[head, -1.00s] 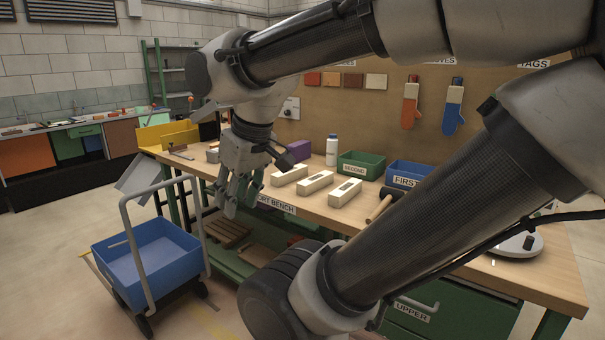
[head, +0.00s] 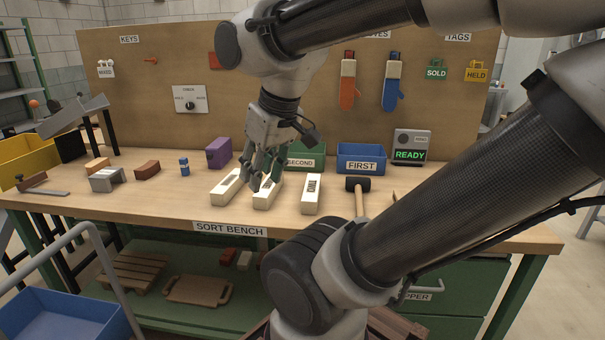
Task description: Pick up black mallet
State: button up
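The black mallet (head: 358,184) lies on the sort bench (head: 150,205), right of the cream hollow bricks and in front of the blue FIRST bin. Its dark head faces the back, and its wooden handle runs toward the front edge. My arm hides the handle's lower end. My gripper (head: 262,177) points down, left of the mallet, in front of the cream bricks as seen here. Its fingers look spread, with nothing visible between them. I cannot tell its exact height over the bricks.
Three cream bricks (head: 311,194) stand left of the mallet. Behind are the green SECOND bin (head: 312,161), blue FIRST bin (head: 361,158) and READY display (head: 410,147). A purple block (head: 219,152) stands at left. A blue cart (head: 65,312) is at lower left.

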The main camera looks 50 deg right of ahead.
aim_at(358, 184)
jog(key=i+j+z, duration=0.15)
jog(key=i+z, duration=0.15)
jog(key=z, duration=0.15)
jog(key=i+j+z, duration=0.3)
jog(key=z, duration=0.15)
jog(key=i+j+z, duration=0.25)
jog(key=z, duration=0.2)
jog(key=i+j+z, duration=0.1)
jog(key=j+z, duration=0.35)
